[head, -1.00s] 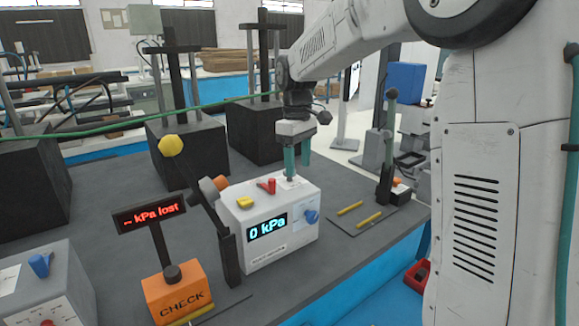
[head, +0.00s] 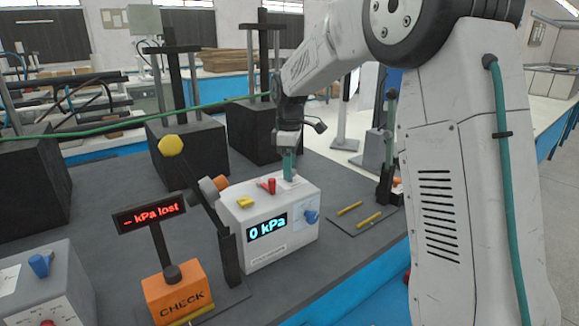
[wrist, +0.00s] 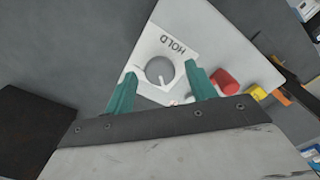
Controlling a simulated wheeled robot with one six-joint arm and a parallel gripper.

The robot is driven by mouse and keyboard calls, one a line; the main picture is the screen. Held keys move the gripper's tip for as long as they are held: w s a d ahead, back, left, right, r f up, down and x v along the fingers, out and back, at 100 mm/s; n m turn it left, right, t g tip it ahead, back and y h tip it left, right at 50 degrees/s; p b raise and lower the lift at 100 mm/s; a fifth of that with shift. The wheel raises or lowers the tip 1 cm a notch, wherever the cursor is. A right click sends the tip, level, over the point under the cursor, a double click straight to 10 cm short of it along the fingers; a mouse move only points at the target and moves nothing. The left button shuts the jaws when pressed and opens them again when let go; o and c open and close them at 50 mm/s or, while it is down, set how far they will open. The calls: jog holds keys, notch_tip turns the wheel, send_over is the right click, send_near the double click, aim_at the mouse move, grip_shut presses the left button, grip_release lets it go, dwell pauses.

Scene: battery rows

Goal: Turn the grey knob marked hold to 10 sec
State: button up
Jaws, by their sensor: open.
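The grey knob (wrist: 160,70) shows in the wrist view on a white plate marked HOLD, which reads upside down there. A pale pointer line on the knob points toward the bottom of that view. The scale marks are too small to read or are hidden. The plate is on top of the white box (head: 277,253) with the 0 kPa display. My gripper (wrist: 160,67) is open, one teal finger on each side of the knob; contact is not clear. In the head view my gripper (head: 290,176) points down over the box top and hides the knob.
A red knob (wrist: 224,82) and a yellow one (wrist: 258,93) are beside the plate. A blue knob (head: 311,217) is on the box front. A dark lever with a yellow ball (head: 171,146) leans left of the box. An orange CHECK box (head: 176,290) stands front left.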

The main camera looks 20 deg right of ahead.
jog(key=shift+f, duration=0.25)
jog(key=c, duration=1)
